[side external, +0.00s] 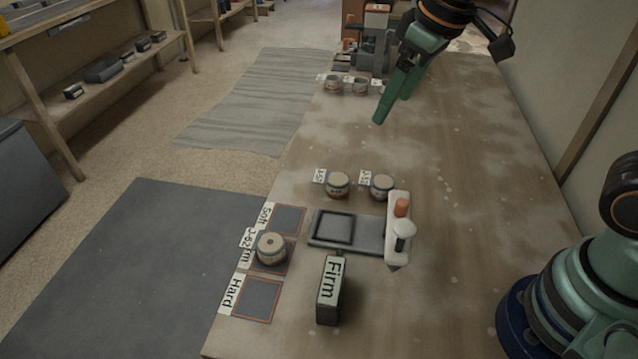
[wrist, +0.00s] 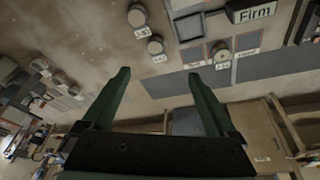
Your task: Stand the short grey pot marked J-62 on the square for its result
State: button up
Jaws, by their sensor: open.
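The short grey pot (side external: 271,248) with a tag reading J-62 beside it stands upright on the middle red-edged square, between the Soft square (side external: 289,219) and the Hard square (side external: 257,299). The middle square's label is partly hidden; its visible end reads "m". A small dark block (side external: 328,290) shows the word Firm. The pot also shows in the wrist view (wrist: 222,50). My gripper (side external: 392,109) is open and empty, raised above the far part of the table and well away from the pot. Its two fingers (wrist: 159,74) are spread in the wrist view.
Two similar tagged pots (side external: 338,184) (side external: 382,187) stand behind a tester with a dark plate (side external: 376,236) and orange and white knobs. More small pots (side external: 333,85) stand by a machine at the far end.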

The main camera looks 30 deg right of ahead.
jog(key=s+d+m+t, duration=0.2)
jog(key=s+d+m, duration=0.1)
jog(key=s+d, duration=0.3)
jog(key=shift+d+f+m+h, duration=0.25)
jog(key=shift+d+m+h, duration=0.15)
jog(key=shift+d, duration=0.45)
jog(key=shift+s, duration=0.1)
dwell(0.4)
